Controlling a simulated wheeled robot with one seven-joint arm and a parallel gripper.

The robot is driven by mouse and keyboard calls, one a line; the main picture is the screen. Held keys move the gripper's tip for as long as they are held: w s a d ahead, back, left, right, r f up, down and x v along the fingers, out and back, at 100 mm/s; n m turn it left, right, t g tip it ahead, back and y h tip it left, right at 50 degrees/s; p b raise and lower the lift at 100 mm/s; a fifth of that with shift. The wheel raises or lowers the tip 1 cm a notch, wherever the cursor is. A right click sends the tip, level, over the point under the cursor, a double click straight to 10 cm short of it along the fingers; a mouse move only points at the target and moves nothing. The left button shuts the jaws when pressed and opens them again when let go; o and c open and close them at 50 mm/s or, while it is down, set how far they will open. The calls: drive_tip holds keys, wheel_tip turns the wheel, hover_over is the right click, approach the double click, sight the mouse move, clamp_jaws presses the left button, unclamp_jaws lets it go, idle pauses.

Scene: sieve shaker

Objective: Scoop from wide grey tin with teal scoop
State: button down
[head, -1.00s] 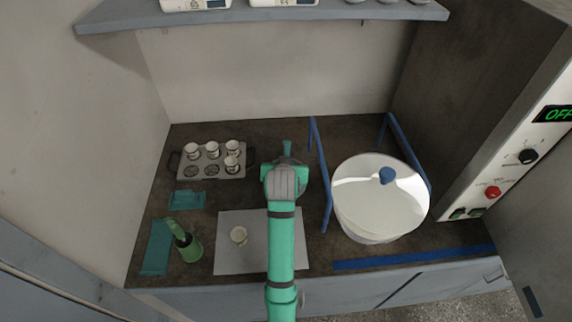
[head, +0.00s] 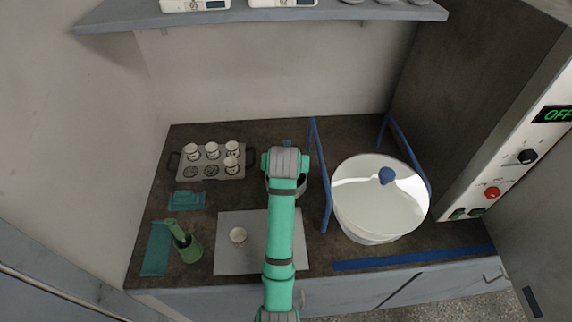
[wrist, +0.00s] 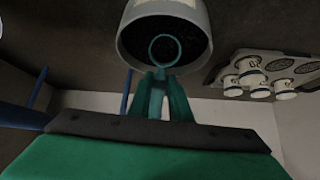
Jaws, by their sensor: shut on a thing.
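The wide grey tin (wrist: 165,15) is in the upper middle of the wrist view, its open mouth toward me and dark material inside. In the head view my arm covers most of it. The teal scoop (wrist: 165,37) shows as a round ring across the tin's mouth in the wrist view. I cannot tell whether its bowl touches the material or holds any. My gripper (wrist: 163,82) is shut on the scoop, just outside the tin's rim. In the head view my gripper (head: 286,162) is over the counter, left of the blue rails.
A white lidded tub (head: 380,205) stands between blue rails (head: 320,175) at right. A rack (head: 212,168) with several small cups is at left. A green container (head: 190,250) stands front left. A shelf hangs overhead.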

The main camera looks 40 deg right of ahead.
drive_tip(key=g+y, duration=0.1)
drive_tip(key=w+d+g+y, duration=0.1)
drive_tip(key=shift+w+r+g, duration=0.1)
drive_tip(key=shift+r+g, duration=0.15)
drive_tip(key=shift+g, duration=0.05)
drive_tip(key=shift+w+d+r+g+y, duration=0.2)
drive_tip(key=shift+w+r+g+y, duration=0.1)
drive_tip(key=shift+g+y, duration=0.15)
drive_tip(key=shift+g, duration=0.25)
drive_tip(key=shift+w+d+r+y, duration=0.15)
drive_tip(key=shift+d+r+y, duration=0.1)
drive_tip(key=shift+d+y, duration=0.1)
drive_tip(key=shift+w+a+g+y, duration=0.2)
drive_tip(key=shift+g+y, duration=0.1)
drive_tip(key=shift+g, duration=0.3)
drive_tip(key=shift+d+g, duration=0.25)
drive_tip(key=shift+g, duration=0.05)
drive_tip(key=shift+w+a+r+y, duration=0.1)
drive_tip(key=shift+y, duration=0.2)
